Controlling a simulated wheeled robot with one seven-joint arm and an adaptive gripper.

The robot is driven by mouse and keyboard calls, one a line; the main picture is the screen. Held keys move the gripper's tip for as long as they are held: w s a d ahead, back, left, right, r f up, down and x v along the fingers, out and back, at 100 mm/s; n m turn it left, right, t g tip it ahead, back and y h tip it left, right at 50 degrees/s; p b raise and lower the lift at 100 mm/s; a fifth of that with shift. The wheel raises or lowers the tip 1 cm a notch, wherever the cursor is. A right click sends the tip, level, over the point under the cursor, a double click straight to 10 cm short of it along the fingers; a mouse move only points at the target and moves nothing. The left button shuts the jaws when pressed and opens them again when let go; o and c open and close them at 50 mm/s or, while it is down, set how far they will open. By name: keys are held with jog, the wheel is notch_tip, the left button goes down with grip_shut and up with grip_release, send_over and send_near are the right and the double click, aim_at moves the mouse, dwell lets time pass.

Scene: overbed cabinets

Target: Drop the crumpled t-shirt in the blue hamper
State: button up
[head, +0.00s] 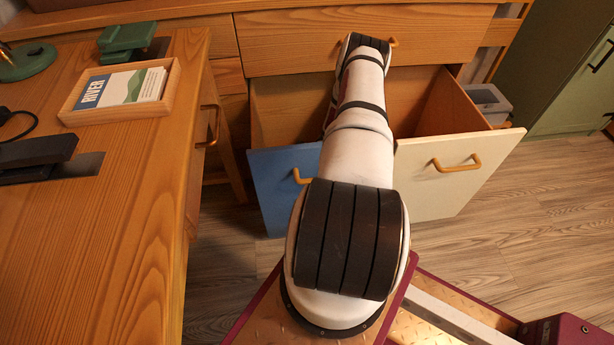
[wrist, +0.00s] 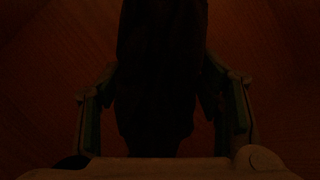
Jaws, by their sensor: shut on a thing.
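The blue hamper (head: 268,190) is a pulled-out bin with a blue front and an orange handle, left of my arm. My arm reaches over the open bins, and my gripper is hidden behind it in the head view. In the dark wrist view my gripper (wrist: 162,88) has a finger on each side of a dark, hanging mass, which looks like the crumpled t-shirt (wrist: 160,50). It is shut on it. Wood-coloured surface shows behind it. I cannot tell which bin lies beneath.
A cream-fronted bin (head: 460,178) stands open on the right, beside the blue one. A wooden drawer front (head: 290,45) is above. A desk (head: 130,180) with a boxed book (head: 120,90) is on the left. A grey bin (head: 488,103) stands behind right.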

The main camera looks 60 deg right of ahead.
jog(key=shift+f+b, duration=0.65)
jog(key=shift+f, duration=0.85)
jog(key=shift+f+b, duration=0.45)
jog(key=shift+f, duration=0.05)
jog(key=shift+f, duration=0.15)
jog(key=o, duration=1.2)
jog(key=shift+o, duration=0.2)
